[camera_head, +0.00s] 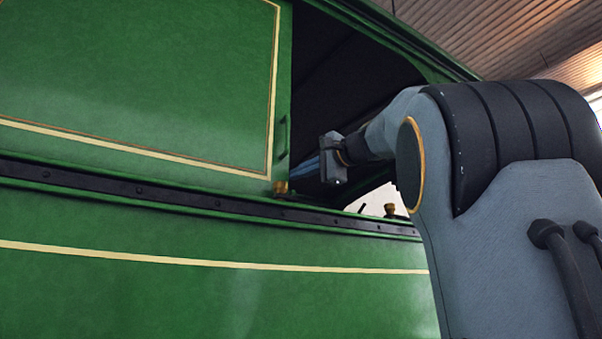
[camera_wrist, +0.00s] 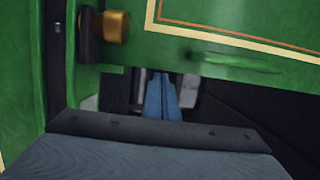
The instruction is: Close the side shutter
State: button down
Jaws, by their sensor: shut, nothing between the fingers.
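The side shutter (camera_head: 150,70) is a green panel with cream and orange lining, at the left of a dark window opening (camera_head: 345,75) in the head view. Its upright green handle (camera_head: 283,137) is near its right edge. In the wrist view the shutter (camera_wrist: 225,18) is at the top, with the handle (camera_wrist: 237,62) below its lining. My gripper (camera_head: 298,172) is shut and empty at the opening, right of and below the handle. Its blue fingers (camera_wrist: 162,80) point toward the shutter's edge. Their tips look partly hidden by that edge; contact is unclear.
A brass knob (camera_head: 281,187) stands at the shutter's lower corner and shows in the wrist view (camera_wrist: 116,27). Another brass knob (camera_head: 390,209) is farther right on the sill. A dark riveted rail (camera_head: 150,192) runs below the shutter. The opening's interior is dark.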

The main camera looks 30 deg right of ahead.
aim_at(278, 171)
jog(key=a+b, duration=0.1)
jog(key=a, duration=0.9)
jog(key=shift+s+b, duration=0.2)
jog(key=shift+b, duration=0.2)
jog(key=d, duration=0.5)
jog(key=shift+w, duration=0.1)
jog(key=b+v, duration=0.4)
jog(key=v, duration=0.5)
jog(key=shift+s+a, duration=0.2)
jog(key=shift+s, duration=0.3)
